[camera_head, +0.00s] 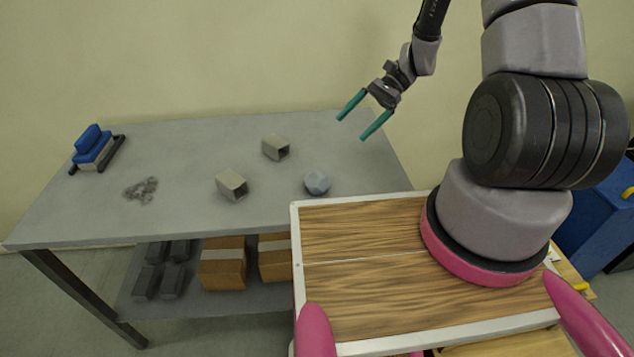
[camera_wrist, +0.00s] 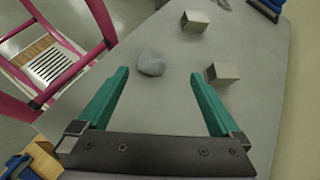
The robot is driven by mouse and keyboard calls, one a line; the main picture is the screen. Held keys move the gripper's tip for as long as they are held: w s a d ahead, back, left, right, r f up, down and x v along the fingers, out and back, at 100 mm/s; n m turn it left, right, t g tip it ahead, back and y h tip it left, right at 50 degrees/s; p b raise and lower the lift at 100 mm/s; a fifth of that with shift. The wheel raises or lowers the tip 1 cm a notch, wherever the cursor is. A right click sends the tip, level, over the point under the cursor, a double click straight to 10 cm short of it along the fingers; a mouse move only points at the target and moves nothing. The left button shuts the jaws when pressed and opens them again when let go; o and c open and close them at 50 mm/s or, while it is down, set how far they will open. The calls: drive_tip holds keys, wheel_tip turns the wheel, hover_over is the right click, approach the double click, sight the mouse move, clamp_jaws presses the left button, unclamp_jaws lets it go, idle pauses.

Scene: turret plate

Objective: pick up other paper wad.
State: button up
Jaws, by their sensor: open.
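A crumpled grey-blue paper wad (camera_head: 317,182) lies on the grey table (camera_head: 190,135) near its front right edge. In the wrist view the wad (camera_wrist: 151,63) lies beyond the fingertips, between their lines and nearer the left finger. My gripper (camera_head: 363,119) has two green fingers spread apart with nothing between them. It hangs above the table's back right part, up and to the right of the wad. In the wrist view the gripper (camera_wrist: 159,73) is also open and empty. No second paper wad can be made out for certain.
Two open grey box-like blocks (camera_head: 232,185) (camera_head: 275,147) stand left of the wad. A dark patch of small bits (camera_head: 141,189) and a blue-topped item (camera_head: 93,148) are farther left. Cardboard boxes (camera_head: 222,262) sit on the lower shelf. The table between these is clear.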

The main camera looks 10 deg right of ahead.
sight(316, 183)
drive_tip(key=f+m+y, duration=0.1)
drive_tip(key=f, duration=0.2)
drive_tip(key=s+a+f, duration=0.1)
drive_tip(key=f, duration=0.2)
drive_tip(key=s+f+m+y, duration=0.1)
drive_tip(key=f, duration=0.3)
drive_tip(key=shift+a+m+g+y, duration=0.3)
drive_tip(key=shift+a, duration=0.1)
drive_tip(key=x, duration=0.5)
drive_tip(key=shift+s+a+f, duration=0.1)
drive_tip(key=shift+s+f, duration=0.1)
drive_tip(key=shift+f, duration=0.1)
drive_tip(key=shift+x, duration=2.9)
drive_tip(key=shift+w, duration=0.1)
drive_tip(key=c, duration=0.9)
